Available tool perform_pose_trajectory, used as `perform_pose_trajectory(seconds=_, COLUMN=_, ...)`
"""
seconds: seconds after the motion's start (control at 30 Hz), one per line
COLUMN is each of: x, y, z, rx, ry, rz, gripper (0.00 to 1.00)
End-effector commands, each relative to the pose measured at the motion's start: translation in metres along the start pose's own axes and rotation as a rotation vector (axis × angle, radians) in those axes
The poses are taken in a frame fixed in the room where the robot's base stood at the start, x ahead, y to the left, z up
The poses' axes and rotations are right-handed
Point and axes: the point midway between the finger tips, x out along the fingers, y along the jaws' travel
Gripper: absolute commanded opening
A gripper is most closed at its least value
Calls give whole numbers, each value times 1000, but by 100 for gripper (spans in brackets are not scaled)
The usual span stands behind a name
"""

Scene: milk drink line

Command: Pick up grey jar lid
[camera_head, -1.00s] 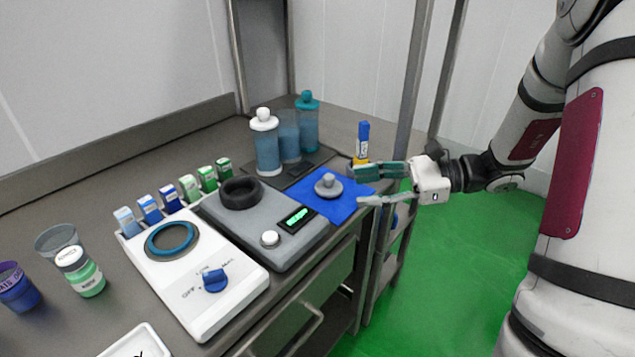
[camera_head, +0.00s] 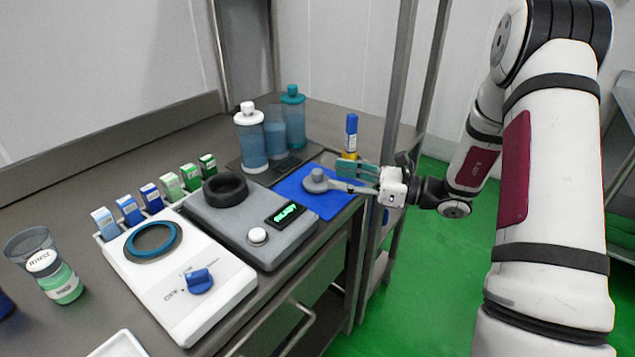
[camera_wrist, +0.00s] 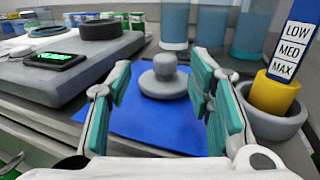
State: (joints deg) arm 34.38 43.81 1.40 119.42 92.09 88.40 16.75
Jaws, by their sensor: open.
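The grey jar lid (camera_head: 318,183), a round disc with a knob on top, lies on a blue mat (camera_head: 329,207) near the right end of the table. In the wrist view the lid (camera_wrist: 165,80) sits knob up, in the gap between the fingertips and slightly ahead of them. My gripper (camera_head: 342,177) is open, low over the mat, with its teal-padded fingers pointing at the lid. In the wrist view my gripper (camera_wrist: 160,88) has one finger on each side of the lid, with visible space on both sides.
A blue-and-yellow marked stick stands in a grey holder (camera_wrist: 272,122), close beside the right finger in the wrist view. A grey scale (camera_head: 262,222) stands left of the mat. Bottles (camera_head: 251,140) stand behind on a dark mat. A shelf post (camera_head: 398,90) rises behind my gripper.

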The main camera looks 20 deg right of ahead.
Motion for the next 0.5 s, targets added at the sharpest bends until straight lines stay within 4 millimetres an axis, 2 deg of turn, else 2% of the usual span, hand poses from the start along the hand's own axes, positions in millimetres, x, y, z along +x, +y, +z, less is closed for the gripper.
perform_pose_trajectory(seconds=0.17, x=16, y=-3, z=-2, rx=-1, ry=0, rz=3, gripper=47)
perform_pose_trajectory(seconds=0.33, x=41, y=-7, z=-3, rx=-1, ry=0, rz=3, gripper=47)
perform_pose_trajectory(seconds=0.5, x=53, y=-7, z=-2, rx=-1, ry=0, rz=0, gripper=47)
